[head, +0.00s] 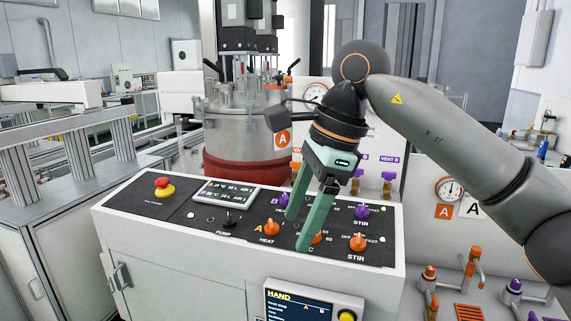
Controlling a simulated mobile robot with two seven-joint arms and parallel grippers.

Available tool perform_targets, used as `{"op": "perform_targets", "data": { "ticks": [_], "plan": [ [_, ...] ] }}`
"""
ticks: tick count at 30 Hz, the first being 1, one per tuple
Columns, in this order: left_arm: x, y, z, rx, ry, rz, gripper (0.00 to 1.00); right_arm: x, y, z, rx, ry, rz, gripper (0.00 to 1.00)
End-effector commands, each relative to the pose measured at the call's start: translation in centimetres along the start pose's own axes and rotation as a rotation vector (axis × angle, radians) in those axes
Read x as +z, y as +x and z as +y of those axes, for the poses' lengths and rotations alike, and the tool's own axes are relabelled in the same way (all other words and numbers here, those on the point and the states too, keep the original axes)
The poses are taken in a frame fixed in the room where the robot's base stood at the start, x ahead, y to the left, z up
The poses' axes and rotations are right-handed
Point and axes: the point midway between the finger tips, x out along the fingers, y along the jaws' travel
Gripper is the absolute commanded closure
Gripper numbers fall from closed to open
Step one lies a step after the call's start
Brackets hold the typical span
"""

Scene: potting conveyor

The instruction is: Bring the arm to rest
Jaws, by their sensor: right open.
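My right arm (450,140) comes in from the right edge and bends down at a dark joint above the control panel. My right gripper (297,232) has two green fingers pointing down over the panel. The fingers are apart and nothing is between them. Their tips are in front of the panel's middle, near an orange HEAT knob (271,227). I cannot tell whether they touch the panel. The fingers partly hide another orange knob (318,238) and its label. My left gripper is not in view.
The control panel (140,215) carries a red stop button (162,184), a display (226,192), a purple STIR knob (362,211) and an orange STIR knob (358,242). A steel vessel (235,130) stands behind. Valves and a gauge (450,189) are at the right. A small screen (298,305) is below.

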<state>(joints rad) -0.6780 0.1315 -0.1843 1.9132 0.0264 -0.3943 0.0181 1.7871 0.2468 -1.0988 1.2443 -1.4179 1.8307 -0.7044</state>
Motion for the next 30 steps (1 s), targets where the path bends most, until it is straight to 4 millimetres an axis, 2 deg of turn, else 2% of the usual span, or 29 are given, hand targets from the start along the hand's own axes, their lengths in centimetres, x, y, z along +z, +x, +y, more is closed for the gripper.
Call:
{"op": "perform_targets", "data": {
  "ticks": [1, 9, 12, 15, 18, 23, 26, 30],
  "plan": [
    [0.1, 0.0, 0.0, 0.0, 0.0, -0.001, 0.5, 0.9, 2.2, 0.4, 0.044, 0.005, -0.071, 0.26],
    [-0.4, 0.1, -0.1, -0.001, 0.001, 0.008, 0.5, 6.8, 8.0, 2.8, 0.231, 0.111, -0.507, 0.26],
    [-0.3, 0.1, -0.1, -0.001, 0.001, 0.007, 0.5, 9.1, 9.3, 3.8, 0.328, 0.206, -0.717, 0.26],
    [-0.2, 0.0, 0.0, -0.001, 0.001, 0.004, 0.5, 10.8, 9.7, 4.4, 0.437, 0.34, -0.939, 0.26],
    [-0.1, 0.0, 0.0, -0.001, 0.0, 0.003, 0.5, 11.6, 9.7, 4.4, 0.546, 0.502, -1.15, 0.26],
    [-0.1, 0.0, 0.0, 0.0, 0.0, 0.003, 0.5, 10.5, 9.6, 3.0, 0.716, 0.817, -1.46, 0.26],
    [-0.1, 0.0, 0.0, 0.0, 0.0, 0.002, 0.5, 8.3, 10.3, 1.7, 0.819, 1.047, -1.633, 0.26],
    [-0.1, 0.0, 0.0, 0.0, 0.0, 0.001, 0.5, 3.5, 12.8, 0.1, 0.952, 1.406, -1.844, 0.26]
  ]
}}
